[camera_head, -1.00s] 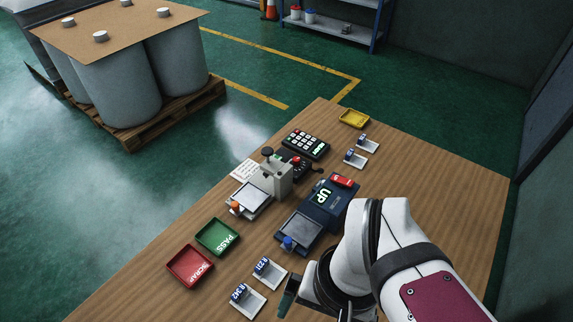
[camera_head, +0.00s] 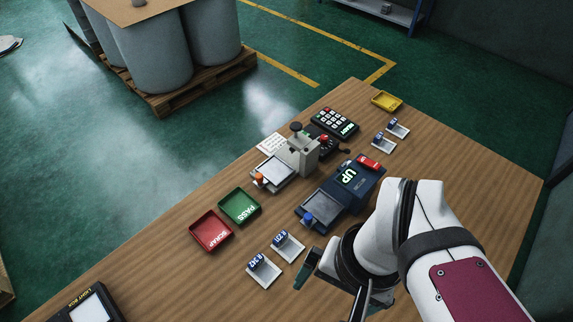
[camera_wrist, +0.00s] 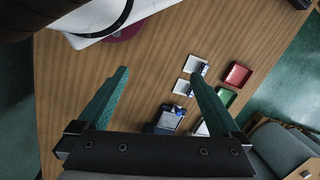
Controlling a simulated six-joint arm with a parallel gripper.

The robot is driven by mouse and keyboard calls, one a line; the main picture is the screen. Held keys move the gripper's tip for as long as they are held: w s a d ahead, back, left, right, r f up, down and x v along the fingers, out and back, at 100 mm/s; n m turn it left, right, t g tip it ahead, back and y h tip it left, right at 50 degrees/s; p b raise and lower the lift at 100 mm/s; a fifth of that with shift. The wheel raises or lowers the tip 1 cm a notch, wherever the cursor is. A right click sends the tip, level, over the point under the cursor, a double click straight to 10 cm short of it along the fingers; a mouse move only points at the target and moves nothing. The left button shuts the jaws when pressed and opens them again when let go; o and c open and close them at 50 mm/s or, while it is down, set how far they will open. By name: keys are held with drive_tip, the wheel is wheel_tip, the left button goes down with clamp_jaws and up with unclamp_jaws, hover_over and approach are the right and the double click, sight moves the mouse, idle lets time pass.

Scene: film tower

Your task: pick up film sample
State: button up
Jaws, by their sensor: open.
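Two white sample holders, the right one (camera_head: 289,246) and the left one (camera_head: 264,270), lie on the near part of the wooden table, each with a blue-labelled piece that I take for a film sample. The labels are too small to read surely. My gripper (camera_head: 333,285) is open and empty, right of these holders in the head view and apart from them. The wrist view shows both green fingers of my gripper (camera_wrist: 158,73) spread over bare wood.
Red SCRAP (camera_head: 211,232) and green PASS (camera_head: 239,206) trays lie left of the holders. A dark UP device (camera_head: 345,190), a grey gauge (camera_head: 298,155) and a keypad (camera_head: 335,122) stand behind. Two similar holders (camera_head: 391,135) and a yellow tray (camera_head: 387,101) are farther back. A light box (camera_head: 90,306) is near left.

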drive_tip(key=c, duration=0.7)
drive_tip(key=n+h, duration=0.2)
drive_tip(key=n, duration=3.1)
hover_over(279, 238)
wheel_tip(279, 238, down, 5)
wheel_tip(279, 238, down, 16)
drive_tip(key=shift+r, duration=0.15)
